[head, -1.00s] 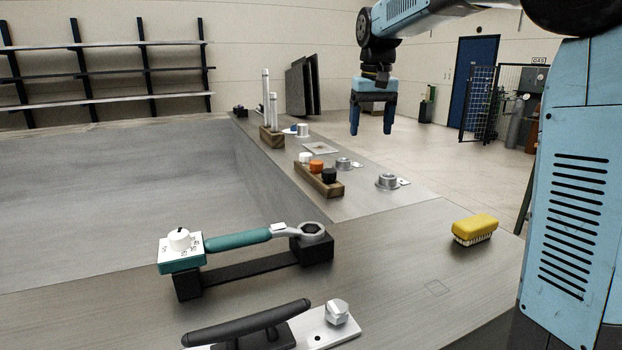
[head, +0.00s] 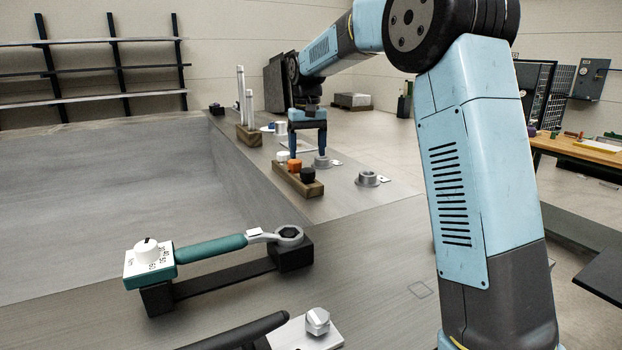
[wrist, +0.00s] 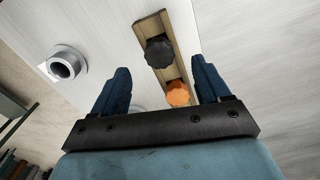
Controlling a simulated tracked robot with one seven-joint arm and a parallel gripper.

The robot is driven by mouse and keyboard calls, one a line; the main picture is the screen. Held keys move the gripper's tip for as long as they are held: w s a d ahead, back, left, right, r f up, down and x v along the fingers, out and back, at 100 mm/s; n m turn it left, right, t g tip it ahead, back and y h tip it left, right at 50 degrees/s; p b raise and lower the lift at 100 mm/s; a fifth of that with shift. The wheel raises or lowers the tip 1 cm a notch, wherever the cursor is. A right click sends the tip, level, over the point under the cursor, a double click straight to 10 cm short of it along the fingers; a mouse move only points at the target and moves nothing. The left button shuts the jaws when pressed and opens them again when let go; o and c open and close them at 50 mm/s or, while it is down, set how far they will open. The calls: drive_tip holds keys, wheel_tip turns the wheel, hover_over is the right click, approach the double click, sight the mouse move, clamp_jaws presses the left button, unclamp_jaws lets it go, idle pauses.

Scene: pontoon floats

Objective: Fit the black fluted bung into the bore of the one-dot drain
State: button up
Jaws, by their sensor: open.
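The black fluted bung (head: 308,174) sits at the near end of a wooden block (head: 290,184), beside an orange bung (head: 295,165) and a white one (head: 282,156). In the wrist view the black bung (wrist: 158,53) lies between and beyond my fingers, with the orange bung (wrist: 178,93) nearer. My gripper (head: 308,153) is open, pointing down above the block, with nothing between its fingers. One drain (head: 368,179) stands right of the block; it also shows in the wrist view (wrist: 65,65). Another drain (head: 321,162) is partly behind my gripper. Dots on their tags are too small to read.
A teal-handled wrench (head: 212,249) rests on a black stand in front. A wooden block with upright white rods (head: 248,134) stands farther back. A deep recess lies left of the ledge.

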sight(307, 169)
drive_tip(key=shift+w+f, duration=0.15)
drive_tip(key=shift+f, duration=1.05)
drive_tip(key=shift+w+f, duration=0.2)
drive_tip(key=shift+f, duration=0.95)
drive_tip(key=shift+w+f, duration=0.15)
drive_tip(key=shift+f, duration=1.05)
drive_tip(key=c, duration=1.1)
